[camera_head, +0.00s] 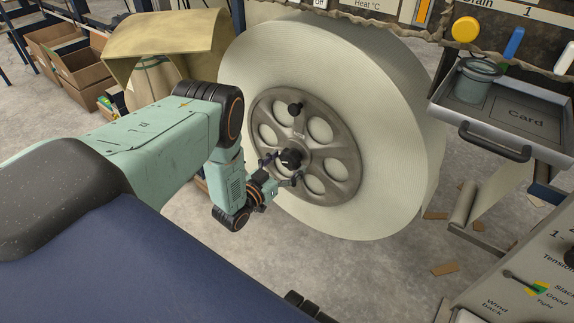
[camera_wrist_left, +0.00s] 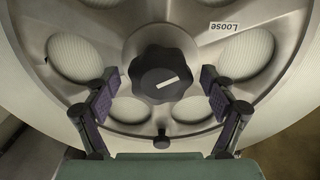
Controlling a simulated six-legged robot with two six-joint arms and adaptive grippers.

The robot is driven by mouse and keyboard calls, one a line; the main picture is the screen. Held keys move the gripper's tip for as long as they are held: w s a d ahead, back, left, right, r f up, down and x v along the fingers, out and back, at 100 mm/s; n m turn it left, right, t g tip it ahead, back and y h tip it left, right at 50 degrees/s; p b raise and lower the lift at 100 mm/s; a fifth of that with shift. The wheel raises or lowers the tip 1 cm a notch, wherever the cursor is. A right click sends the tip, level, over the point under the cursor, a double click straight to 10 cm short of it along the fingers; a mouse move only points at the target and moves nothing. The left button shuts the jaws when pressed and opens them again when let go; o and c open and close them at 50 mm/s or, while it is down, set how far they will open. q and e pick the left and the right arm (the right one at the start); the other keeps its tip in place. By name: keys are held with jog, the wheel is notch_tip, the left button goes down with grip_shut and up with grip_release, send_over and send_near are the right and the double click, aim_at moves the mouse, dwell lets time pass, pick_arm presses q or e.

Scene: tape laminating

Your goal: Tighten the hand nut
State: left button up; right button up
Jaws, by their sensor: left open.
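The hand nut (camera_head: 290,158) is a black lobed knob at the centre of the grey spoked hub (camera_head: 342,183) on the large pale roll. In the left wrist view the nut (camera_wrist_left: 163,73) faces me, with a white line on its face. A white label reading "Loose" (camera_wrist_left: 225,26) shows upside down at upper right. My left gripper (camera_head: 283,169) is open at the hub, and in the wrist view its two fingers (camera_wrist_left: 160,82) stand on either side of the nut with visible gaps. The right gripper is out of view.
The large roll (camera_head: 400,120) fills the middle. A second black knob (camera_head: 295,108) stands on the hub above the nut. A grey tray marked "Card" (camera_head: 540,145) holds a jar (camera_head: 474,85) at right. Cardboard boxes (camera_head: 80,70) stand at the back left.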

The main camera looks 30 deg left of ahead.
pick_arm(q)
jog(key=shift+w+r, duration=0.1)
jog(key=shift+r, duration=0.1)
jog(key=shift+f, duration=0.1)
jog(key=shift+c, duration=1.3)
jog(key=c, duration=0.9)
